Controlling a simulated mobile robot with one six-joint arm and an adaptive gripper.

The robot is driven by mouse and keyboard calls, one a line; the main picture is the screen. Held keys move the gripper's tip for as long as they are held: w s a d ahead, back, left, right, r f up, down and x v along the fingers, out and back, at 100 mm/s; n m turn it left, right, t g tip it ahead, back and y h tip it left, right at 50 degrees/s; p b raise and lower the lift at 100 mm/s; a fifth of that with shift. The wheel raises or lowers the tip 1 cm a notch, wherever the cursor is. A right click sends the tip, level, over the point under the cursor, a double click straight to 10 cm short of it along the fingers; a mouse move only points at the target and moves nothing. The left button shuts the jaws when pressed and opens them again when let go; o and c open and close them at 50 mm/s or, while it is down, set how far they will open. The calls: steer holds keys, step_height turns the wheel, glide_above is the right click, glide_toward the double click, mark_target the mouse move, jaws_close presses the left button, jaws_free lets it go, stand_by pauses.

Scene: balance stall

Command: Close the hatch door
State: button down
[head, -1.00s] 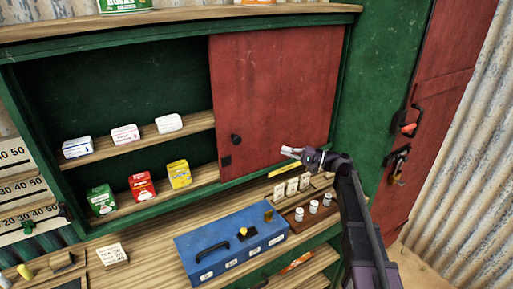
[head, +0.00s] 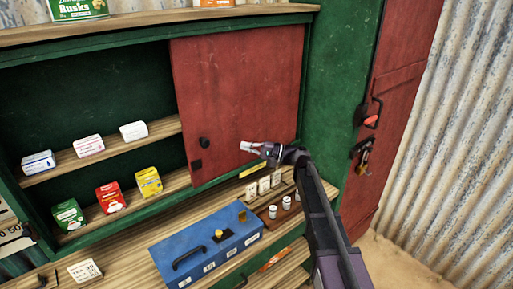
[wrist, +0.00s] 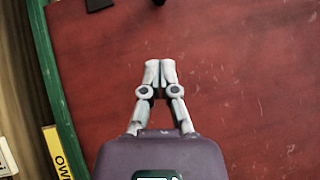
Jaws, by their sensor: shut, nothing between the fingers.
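A red hatch door panel (head: 245,90) with a small black knob (head: 204,143) covers the right part of the green cabinet. The left part of the cabinet stands open. A dark square plate sits below the knob near the panel's left edge. My gripper (head: 243,147) is shut and empty, in front of the panel, right of the knob. In the wrist view, my gripper's fingertips (wrist: 160,70) are together over the red panel (wrist: 240,80), with the knob (wrist: 158,2) at the top edge. I cannot tell if they touch the panel.
Several small boxes stand on the open shelves (head: 105,158). A blue case (head: 207,244) lies on the wooden counter below, with small white-capped jars (head: 273,211) and cards beside it. A tall red door (head: 400,110) with a handle and padlock is at the right.

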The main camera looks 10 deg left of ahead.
mark_target(209, 142)
steer(key=shift+s+a+r+p, duration=0.3)
steer(key=shift+s+a, duration=0.25)
steer(key=shift+a, duration=0.9)
steer(key=shift+s+a+r+p, duration=0.3)
steer(key=shift+s+a, duration=0.25)
steer(key=shift+a, duration=0.85)
steer(key=shift+s+a+r+p, duration=0.3)
steer(key=shift+s+a, duration=0.25)
steer(key=shift+a, duration=0.9)
